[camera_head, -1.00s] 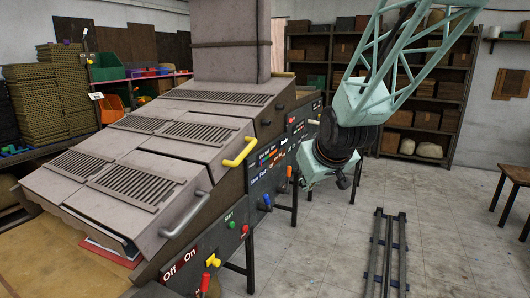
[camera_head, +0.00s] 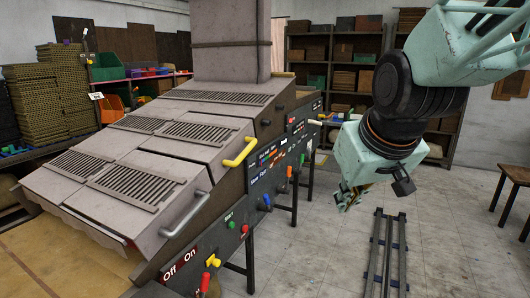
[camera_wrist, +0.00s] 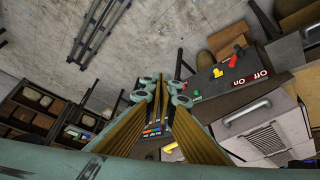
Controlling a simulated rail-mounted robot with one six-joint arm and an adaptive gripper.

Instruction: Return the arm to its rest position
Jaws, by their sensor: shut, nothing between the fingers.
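My arm (camera_head: 405,105) hangs at the right of the head view, over the open floor beside the machine. My gripper (camera_head: 350,198) points down and toward the machine, with free air around it and the machine front to its left. In the wrist view my gripper (camera_wrist: 161,82) shows its two yellowish fingers running together toward the tips. It is shut with nothing held. It touches nothing that I can see.
The grey hooded machine (camera_head: 165,135) with handles and a control panel (camera_head: 222,240) fills the left. Floor rails (camera_head: 385,255) lie below my gripper. Shelves (camera_head: 335,60) stand behind, and a wooden stool (camera_head: 515,175) is at the right. The tiled floor is otherwise clear.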

